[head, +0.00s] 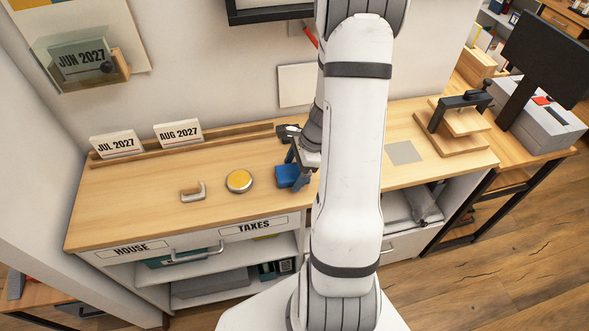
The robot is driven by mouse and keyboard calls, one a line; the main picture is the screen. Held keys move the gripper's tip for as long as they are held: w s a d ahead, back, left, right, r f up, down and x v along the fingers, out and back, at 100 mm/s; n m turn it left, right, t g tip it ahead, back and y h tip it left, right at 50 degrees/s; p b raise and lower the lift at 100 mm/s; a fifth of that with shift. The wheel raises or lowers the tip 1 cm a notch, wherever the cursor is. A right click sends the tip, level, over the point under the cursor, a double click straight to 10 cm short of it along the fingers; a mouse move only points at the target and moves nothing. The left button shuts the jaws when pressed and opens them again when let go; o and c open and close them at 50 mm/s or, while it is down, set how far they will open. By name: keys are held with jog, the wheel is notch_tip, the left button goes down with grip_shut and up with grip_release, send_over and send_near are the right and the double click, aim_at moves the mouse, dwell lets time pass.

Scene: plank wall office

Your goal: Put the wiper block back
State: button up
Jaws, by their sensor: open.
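A small blue block (287,176), which looks like the wiper block, sits on the wooden desk top (140,205) left of my arm. My gripper (299,170) is open, pointing down right beside the block. One dark finger shows at the block's right edge. My arm hides part of the gripper, so I cannot tell whether the fingers straddle or touch the block. A flat grey square (404,152) lies bare on the desk right of my arm.
A yellow round disc (239,181) and a small wooden-handled piece (193,192) lie left of the block. Cards (179,133) stand in a rail (230,136) at the back. A wooden press (460,122) stands at right. The desk's front left is clear.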

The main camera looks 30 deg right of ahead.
jog(key=shift+r, duration=0.15)
jog(key=v, duration=1.2)
jog(key=s+a+r+n+t+h, duration=0.1)
jog(key=s+a+r+n+h, duration=0.1)
jog(key=s+a+r+n, duration=0.3)
jog(key=s+a+r+n+h, duration=0.2)
jog(key=s+a+r+n, duration=0.4)
jog(key=a+n, duration=0.6)
jog(key=r+n, duration=0.1)
jog(key=n, duration=0.3)
jog(key=shift+a+t, duration=0.2)
jog(key=shift+t, duration=0.2)
jog(key=shift+d+r, duration=0.1)
